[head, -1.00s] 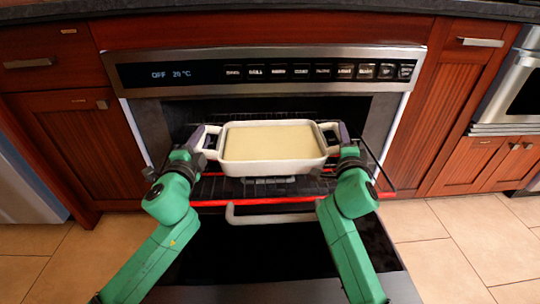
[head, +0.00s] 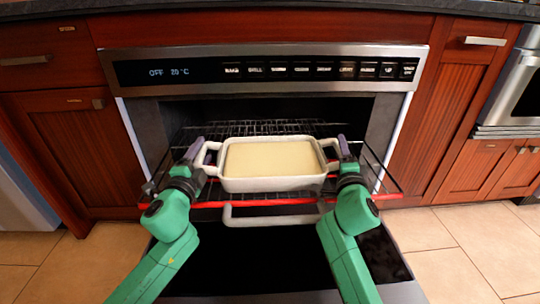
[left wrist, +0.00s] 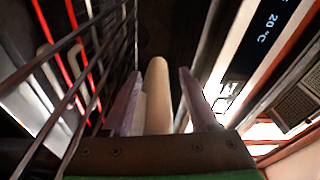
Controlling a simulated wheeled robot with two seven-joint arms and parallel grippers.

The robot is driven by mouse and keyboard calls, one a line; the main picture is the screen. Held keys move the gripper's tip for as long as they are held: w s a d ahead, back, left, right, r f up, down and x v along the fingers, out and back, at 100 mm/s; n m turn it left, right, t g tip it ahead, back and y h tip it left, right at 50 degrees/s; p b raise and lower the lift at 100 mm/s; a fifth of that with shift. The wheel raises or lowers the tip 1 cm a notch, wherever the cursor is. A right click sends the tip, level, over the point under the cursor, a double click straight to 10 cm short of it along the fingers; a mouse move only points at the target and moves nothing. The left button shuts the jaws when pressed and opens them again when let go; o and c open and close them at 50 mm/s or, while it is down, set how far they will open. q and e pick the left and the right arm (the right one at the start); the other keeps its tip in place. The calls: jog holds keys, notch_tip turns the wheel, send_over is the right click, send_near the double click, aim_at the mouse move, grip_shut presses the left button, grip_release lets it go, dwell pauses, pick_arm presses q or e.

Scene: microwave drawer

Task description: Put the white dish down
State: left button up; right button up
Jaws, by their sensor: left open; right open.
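The white dish (head: 272,184) is rectangular, with a pale yellow filling and a loop handle at each end. In the head view it sits level on the front part of the pulled-out wire rack (head: 265,127), as far as I can tell. My left gripper (head: 201,153) is at its left handle and my right gripper (head: 338,149) at its right handle. Both are open. In the left wrist view, the left handle (left wrist: 158,90) lies between the spread purple fingers of my left gripper (left wrist: 160,105). Contact under the dish is hidden.
The oven door is folded down in front, with its pale bar handle (head: 270,218). A red bar (head: 300,201) runs along the rack's front edge. The rack behind the dish is bare. The control panel (head: 265,70) is above, with cabinets on both sides.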

pick_arm(q)
jog(key=s, duration=0.4)
jog(key=s+a, duration=0.1)
jog(key=s, duration=0.6)
jog(key=shift+s+a+f, duration=0.25)
jog(key=shift+s+a, duration=0.1)
jog(key=shift+s, duration=0.15)
pick_arm(e)
jog(key=shift+s, duration=0.3)
jog(key=s, duration=0.3)
jog(key=s+a, duration=0.1)
jog(key=s, duration=0.7)
jog(key=shift+s+a+f, duration=0.2)
jog(key=shift+a, duration=0.15)
